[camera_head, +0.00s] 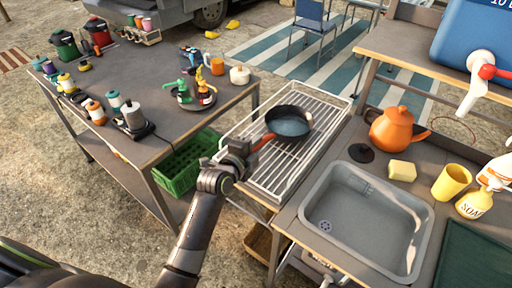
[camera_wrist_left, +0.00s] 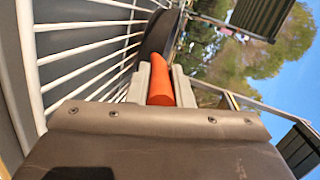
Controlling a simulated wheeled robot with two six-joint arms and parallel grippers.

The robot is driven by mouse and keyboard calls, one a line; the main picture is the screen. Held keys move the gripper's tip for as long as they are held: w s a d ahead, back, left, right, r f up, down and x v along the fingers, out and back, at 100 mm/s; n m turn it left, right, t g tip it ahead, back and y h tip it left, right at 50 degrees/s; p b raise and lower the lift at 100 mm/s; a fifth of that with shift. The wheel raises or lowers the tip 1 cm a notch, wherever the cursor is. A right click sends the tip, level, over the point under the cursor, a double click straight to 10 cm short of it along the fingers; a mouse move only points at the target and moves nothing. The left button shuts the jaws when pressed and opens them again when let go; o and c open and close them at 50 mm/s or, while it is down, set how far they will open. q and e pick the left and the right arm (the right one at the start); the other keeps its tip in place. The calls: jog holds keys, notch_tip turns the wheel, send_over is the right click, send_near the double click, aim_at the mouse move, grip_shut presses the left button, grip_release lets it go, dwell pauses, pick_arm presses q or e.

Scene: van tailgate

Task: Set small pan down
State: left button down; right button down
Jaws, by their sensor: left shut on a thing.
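The small pan (camera_head: 290,122) is dark with an orange handle and sits upright over the white wire drying rack (camera_head: 262,182) in the head view. I cannot tell if its base touches the rack. My left gripper (camera_head: 256,143) is shut on the pan's orange handle, at the rack's left side. In the left wrist view the orange handle (camera_wrist_left: 161,85) is between the two pale fingers, with the dark pan side (camera_wrist_left: 160,32) beyond and the rack wires (camera_wrist_left: 95,60) to the left. My right gripper is not in view.
A grey sink (camera_head: 367,222) lies right of the rack, with an orange teapot (camera_head: 393,130), yellow sponge (camera_head: 402,170) and yellow cup (camera_head: 451,183) behind it. A dark table (camera_head: 165,85) with bottles stands to the left. The rack's front part is clear.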

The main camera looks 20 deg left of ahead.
pick_arm(q)
jog(key=shift+f, duration=0.55)
jog(key=c, duration=1.3)
grip_release()
jog(key=shift+s, duration=0.1)
jog(key=shift+s+a, duration=0.1)
jog(key=shift+s, duration=0.15)
jog(key=b+v, duration=0.2)
jog(key=v, duration=0.9)
jog(key=shift+s, duration=0.25)
